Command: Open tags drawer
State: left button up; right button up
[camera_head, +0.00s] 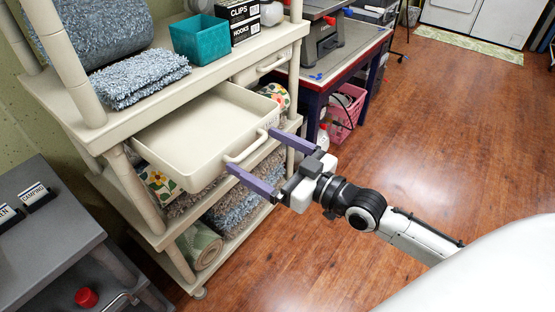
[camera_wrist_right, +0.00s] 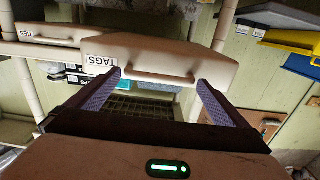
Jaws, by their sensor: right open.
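The cream tags drawer (camera_head: 195,125) is pulled well out of the shelf unit in the head view, and its inside looks empty. In the right wrist view its front (camera_wrist_right: 180,58) carries a TAGS label (camera_wrist_right: 100,61). Its bar handle (camera_head: 253,147) faces my right gripper (camera_head: 253,151). The right gripper's purple fingers are spread wide, one toward each end of the handle. In the right wrist view the handle (camera_wrist_right: 158,77) lies between the open fingertips (camera_wrist_right: 158,79), and no grip on it shows. My left gripper is out of view.
A second, shut drawer (camera_head: 262,67) sits beside the open one. A teal bin (camera_head: 200,40) and a grey rolled rug (camera_head: 95,30) stand on the shelf above. A grey cart (camera_head: 50,235) is at the lower left. The wooden floor (camera_head: 440,120) at right is clear.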

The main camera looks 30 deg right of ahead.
jog(key=v, duration=0.9)
jog(key=shift+s, duration=0.3)
jog(key=shift+d, duration=0.1)
jog(key=s+a+f+m+g+h, duration=0.1)
jog(key=s+f, duration=0.3)
jog(key=f, duration=0.5)
jog(key=s+a+f+m+g+h, duration=0.1)
jog(key=s+a+f+g, duration=0.3)
jog(key=f, duration=0.6)
jog(key=s+a+f+g+h, duration=0.3)
jog(key=s+f, duration=0.2)
jog(key=f, duration=0.5)
jog(key=shift+s+f+m, duration=0.2)
jog(key=shift+f+m, duration=0.05)
jog(key=shift+m, duration=0.15)
